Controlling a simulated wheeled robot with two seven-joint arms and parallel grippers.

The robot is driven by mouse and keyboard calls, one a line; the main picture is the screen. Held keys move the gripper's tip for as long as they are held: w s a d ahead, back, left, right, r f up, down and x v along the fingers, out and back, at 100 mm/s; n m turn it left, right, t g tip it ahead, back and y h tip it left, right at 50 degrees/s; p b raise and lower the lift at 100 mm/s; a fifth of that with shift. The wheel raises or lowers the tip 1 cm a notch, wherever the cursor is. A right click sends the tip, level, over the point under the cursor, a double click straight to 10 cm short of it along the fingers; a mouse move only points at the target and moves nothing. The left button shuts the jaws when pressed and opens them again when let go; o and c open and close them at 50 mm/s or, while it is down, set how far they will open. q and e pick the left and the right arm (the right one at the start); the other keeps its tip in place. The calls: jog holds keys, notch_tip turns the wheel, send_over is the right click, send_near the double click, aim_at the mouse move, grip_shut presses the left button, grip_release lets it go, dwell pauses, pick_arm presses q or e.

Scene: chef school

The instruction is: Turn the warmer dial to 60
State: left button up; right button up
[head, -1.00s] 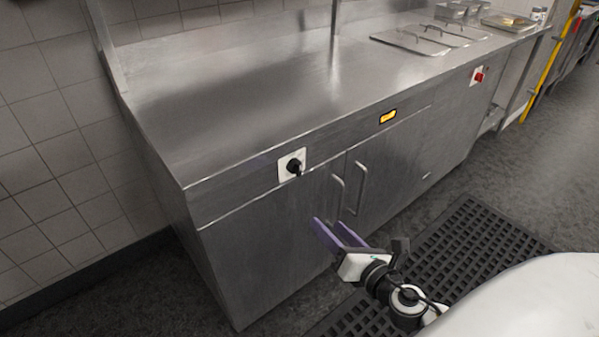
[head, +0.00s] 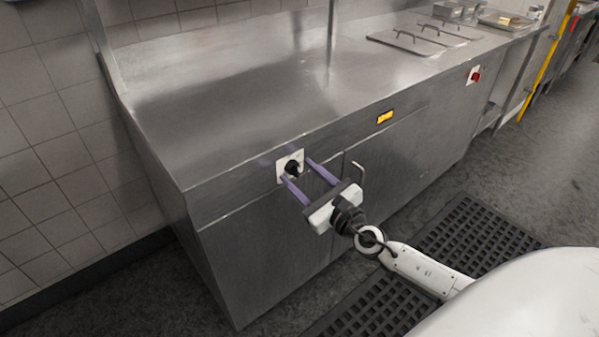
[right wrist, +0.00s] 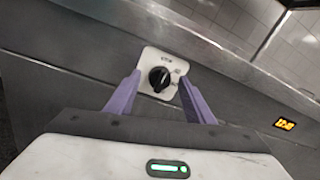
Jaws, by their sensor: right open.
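The warmer dial (head: 291,168) is a black knob on a white square plate on the front of the steel counter. It also shows in the right wrist view (right wrist: 159,79), between and beyond my fingertips. Its markings are too small to read. My right gripper (head: 296,170) is open, with its two purple fingers pointing at the dial, one on each side of it. In the right wrist view the fingers (right wrist: 160,84) frame the plate; I cannot tell whether they touch it. An amber display (head: 384,117) is on the counter front to the right. My left gripper is not in view.
The steel counter (head: 230,100) has a mostly bare top, with lids (head: 418,42) at the far right. A red knob (head: 474,76) is farther along its front. A cabinet handle (head: 358,176) stands out just beside my right gripper. A black rubber mat (head: 455,240) lies on the floor.

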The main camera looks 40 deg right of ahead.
jog(key=shift+w, duration=0.45)
jog(key=c, duration=1)
jog(key=shift+c, duration=0.2)
